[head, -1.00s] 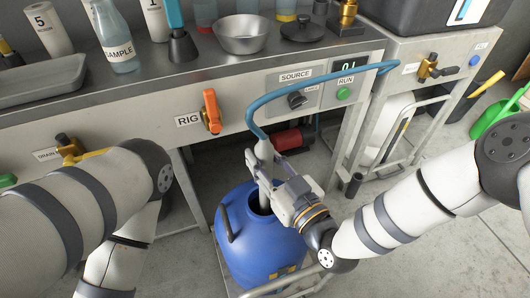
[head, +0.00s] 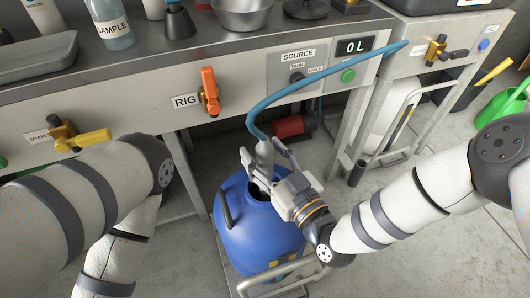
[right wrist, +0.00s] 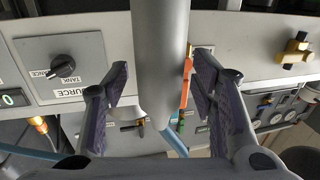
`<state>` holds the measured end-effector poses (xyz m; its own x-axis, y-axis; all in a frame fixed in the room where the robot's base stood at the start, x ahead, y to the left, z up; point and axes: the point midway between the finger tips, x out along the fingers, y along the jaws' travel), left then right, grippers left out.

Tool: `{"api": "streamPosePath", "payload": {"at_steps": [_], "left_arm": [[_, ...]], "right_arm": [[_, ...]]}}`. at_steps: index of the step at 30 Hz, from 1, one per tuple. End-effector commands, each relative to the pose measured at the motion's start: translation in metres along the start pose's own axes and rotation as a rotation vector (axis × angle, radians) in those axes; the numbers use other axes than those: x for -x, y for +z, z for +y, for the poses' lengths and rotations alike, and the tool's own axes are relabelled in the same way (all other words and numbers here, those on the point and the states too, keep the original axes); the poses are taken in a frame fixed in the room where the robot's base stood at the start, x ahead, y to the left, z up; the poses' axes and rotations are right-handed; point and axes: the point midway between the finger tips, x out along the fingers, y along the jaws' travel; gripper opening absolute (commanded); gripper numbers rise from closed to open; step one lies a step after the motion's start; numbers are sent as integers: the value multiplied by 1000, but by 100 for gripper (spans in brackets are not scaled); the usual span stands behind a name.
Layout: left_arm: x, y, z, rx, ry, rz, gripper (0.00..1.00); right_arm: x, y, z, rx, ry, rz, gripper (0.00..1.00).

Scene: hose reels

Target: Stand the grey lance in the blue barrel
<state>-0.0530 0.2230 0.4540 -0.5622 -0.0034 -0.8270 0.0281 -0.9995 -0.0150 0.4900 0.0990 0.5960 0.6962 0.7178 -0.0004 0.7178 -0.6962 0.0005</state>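The grey lance (head: 265,153) stands roughly upright, its lower end down in the mouth of the blue barrel (head: 262,232). A blue hose (head: 300,84) runs from its top to the bench. My right gripper (head: 261,160) is open around the lance just above the barrel mouth. In the right wrist view the lance (right wrist: 160,55) passes between the spread fingers (right wrist: 158,95), with gaps on both sides. The lance's tip is hidden inside the barrel. My left arm comes in at the left of the head view; its gripper is out of the picture.
The barrel stands on a low trolley (head: 228,268) in front of the steel bench (head: 130,105). The bench front has an orange-handled RIG valve (head: 209,92), a SOURCE knob (head: 297,78), a green button (head: 348,76) and a display reading 0 L (head: 355,46). A green watering can (head: 500,105) stands at right.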

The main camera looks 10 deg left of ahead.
Motion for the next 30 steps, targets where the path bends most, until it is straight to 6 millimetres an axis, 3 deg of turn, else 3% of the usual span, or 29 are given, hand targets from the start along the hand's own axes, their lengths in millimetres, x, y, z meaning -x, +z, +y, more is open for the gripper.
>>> {"api": "streamPosePath", "payload": {"at_steps": [8, 21, 30], "left_arm": [[0, 0, 0, 0, 0, 0, 46], [0, 0, 0, 0, 0, 0, 46], [0, 0, 0, 0, 0, 0, 46]], "right_arm": [[6, 2, 0, -1, 0, -4, 52], [108, 1, 0, -1, 0, -3, 52], [121, 0, 0, 0, 0, 0, 52]]}}
